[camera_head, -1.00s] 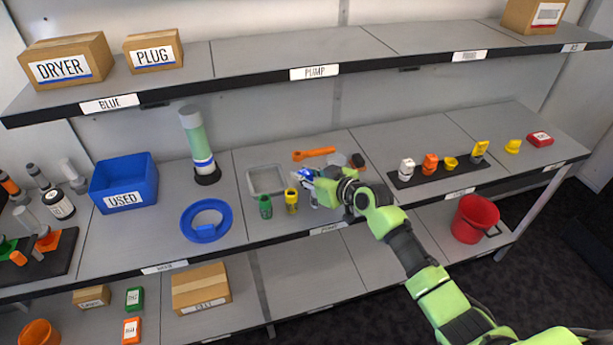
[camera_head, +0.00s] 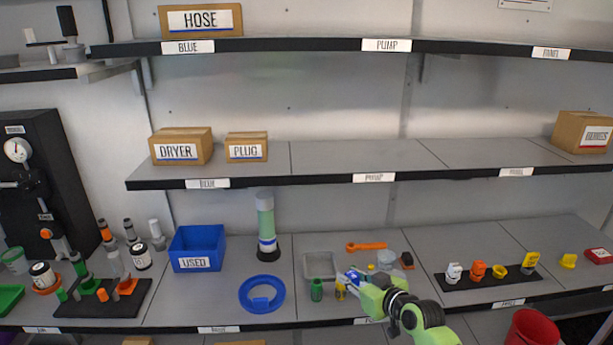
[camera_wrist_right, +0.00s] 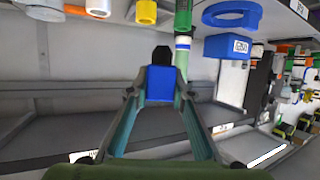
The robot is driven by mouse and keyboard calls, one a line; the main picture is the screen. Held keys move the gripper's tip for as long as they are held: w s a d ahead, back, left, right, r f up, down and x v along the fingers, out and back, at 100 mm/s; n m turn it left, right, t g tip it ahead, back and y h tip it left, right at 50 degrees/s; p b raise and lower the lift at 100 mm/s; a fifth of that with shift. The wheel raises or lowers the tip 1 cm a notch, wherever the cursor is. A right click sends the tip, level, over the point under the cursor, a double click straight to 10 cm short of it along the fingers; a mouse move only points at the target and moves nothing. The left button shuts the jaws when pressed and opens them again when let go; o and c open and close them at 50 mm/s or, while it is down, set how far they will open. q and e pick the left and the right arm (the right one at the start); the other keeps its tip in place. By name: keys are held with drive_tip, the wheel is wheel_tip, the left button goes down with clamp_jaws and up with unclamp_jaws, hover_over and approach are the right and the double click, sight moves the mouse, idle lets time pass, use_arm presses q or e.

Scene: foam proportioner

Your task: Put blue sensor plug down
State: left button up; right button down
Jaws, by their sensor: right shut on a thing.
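My right gripper (camera_head: 350,278) is over the middle shelf, just right of a yellow fitting (camera_head: 340,290) and a green fitting (camera_head: 316,290). In the right wrist view the gripper (camera_wrist_right: 160,92) is shut on the blue sensor plug (camera_wrist_right: 160,84), a blue block with a black end. Its two fingers press the block from both sides. In the head view only a small blue and white part shows at the fingertips. Whether the plug touches the shelf cannot be told. My left gripper is not in view.
A grey tray (camera_head: 320,252) lies behind the fittings. An orange wrench (camera_head: 366,246) lies behind the gripper. A blue ring (camera_head: 282,301), a green-white cylinder (camera_head: 266,225) and a blue USED bin (camera_head: 222,244) stand left. A black rack (camera_head: 465,286) of fittings is right.

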use_arm(q)
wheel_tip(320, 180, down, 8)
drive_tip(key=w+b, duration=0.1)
drive_tip(key=b, duration=0.6)
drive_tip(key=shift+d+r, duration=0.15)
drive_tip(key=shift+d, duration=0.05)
use_arm(e)
drive_tip(key=s+d+r+n+g+y, duration=0.1)
drive_tip(key=s+r+n+g+y, duration=0.1)
drive_tip(key=s, duration=1.2)
drive_tip(key=s+d+r+n+g+y, duration=0.2)
drive_tip(key=s+r+n+y, duration=0.1)
drive_tip(key=s, duration=1.2)
drive_tip(key=shift+s+n+g+y, duration=0.3)
drive_tip(key=shift+n, duration=0.3)
